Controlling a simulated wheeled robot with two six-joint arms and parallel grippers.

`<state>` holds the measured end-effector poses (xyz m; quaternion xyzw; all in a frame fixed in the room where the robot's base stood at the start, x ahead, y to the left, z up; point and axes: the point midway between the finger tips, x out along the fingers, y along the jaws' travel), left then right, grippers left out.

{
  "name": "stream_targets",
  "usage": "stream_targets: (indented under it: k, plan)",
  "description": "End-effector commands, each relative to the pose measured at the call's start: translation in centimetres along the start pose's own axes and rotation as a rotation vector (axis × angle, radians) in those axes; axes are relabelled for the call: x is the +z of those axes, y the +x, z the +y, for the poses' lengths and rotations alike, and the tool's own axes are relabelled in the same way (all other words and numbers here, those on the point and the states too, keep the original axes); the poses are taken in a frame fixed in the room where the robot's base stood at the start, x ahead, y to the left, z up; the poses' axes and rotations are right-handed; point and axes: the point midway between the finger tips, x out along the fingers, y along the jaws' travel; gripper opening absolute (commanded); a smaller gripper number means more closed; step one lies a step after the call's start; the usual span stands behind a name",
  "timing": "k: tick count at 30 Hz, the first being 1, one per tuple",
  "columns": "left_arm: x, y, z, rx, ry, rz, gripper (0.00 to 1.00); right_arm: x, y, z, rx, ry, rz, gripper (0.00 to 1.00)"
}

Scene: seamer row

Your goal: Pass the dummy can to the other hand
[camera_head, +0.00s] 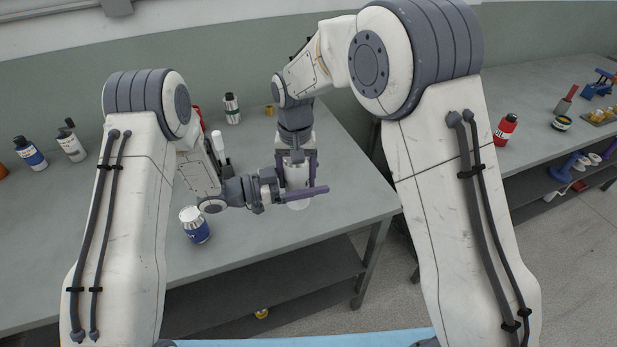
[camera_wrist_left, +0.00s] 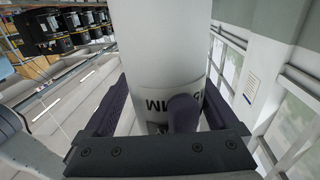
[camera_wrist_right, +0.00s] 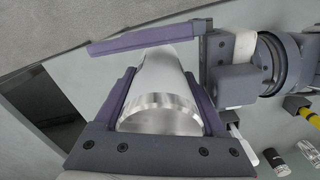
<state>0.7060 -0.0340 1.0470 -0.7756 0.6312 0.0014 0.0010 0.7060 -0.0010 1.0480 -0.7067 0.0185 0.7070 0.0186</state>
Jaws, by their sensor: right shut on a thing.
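The dummy can (camera_head: 298,178) is a white cylinder with a dark-lettered band and a bare metal end. A right-gripper fingertip (camera_wrist_left: 183,113) shows in front of the can there. Contact of the left fingers is unclear.
A blue-and-white can (camera_head: 196,226) stands on the grey table (camera_head: 345,185) below my left wrist. Bottles (camera_head: 70,142) stand at the left, and a white-and-dark bottle (camera_head: 232,109) at the back. A red bottle (camera_head: 506,129) stands on the right table.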

Motion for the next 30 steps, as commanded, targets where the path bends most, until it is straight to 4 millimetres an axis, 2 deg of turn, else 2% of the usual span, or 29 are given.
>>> stream_targets:
  k: [1,6,7,8,9,10,20,23,30]
  plan:
    - [0.0,0.0,0.0,0.0,0.0,0.0,0.69,0.0,0.0,0.0,-0.001,0.0,0.001,0.05]
    - [0.0,0.0,0.1,0.003,0.0,0.002,0.05,-0.2,-0.1,-0.1,-0.002,0.0,0.006,0.05]
    - [-0.1,0.0,0.1,0.004,0.0,0.002,0.05,-0.2,-0.1,-0.1,-0.002,0.0,0.007,0.05]
    - [-0.1,0.0,0.2,0.006,0.0,0.003,0.05,-0.2,-0.1,0.0,-0.002,0.0,0.007,0.81]
    - [-0.1,0.0,0.2,0.007,0.0,0.003,0.05,-0.2,-0.1,0.0,-0.002,0.0,0.007,0.96]
    - [-0.1,0.0,0.2,0.006,0.0,0.003,0.05,-0.2,-0.1,0.0,-0.002,0.0,0.007,1.0]
    - [-0.1,0.0,0.1,0.004,0.0,0.001,0.05,-0.1,-0.7,-0.2,-0.004,-0.001,0.005,1.0]
    - [0.0,0.0,0.1,0.003,0.0,0.0,0.05,-0.1,-2.1,-0.2,-0.006,-0.001,0.007,1.0]
    - [0.1,0.0,0.1,0.003,-0.001,-0.002,0.05,-0.2,-7.3,-0.2,-0.007,-0.001,0.01,1.0]
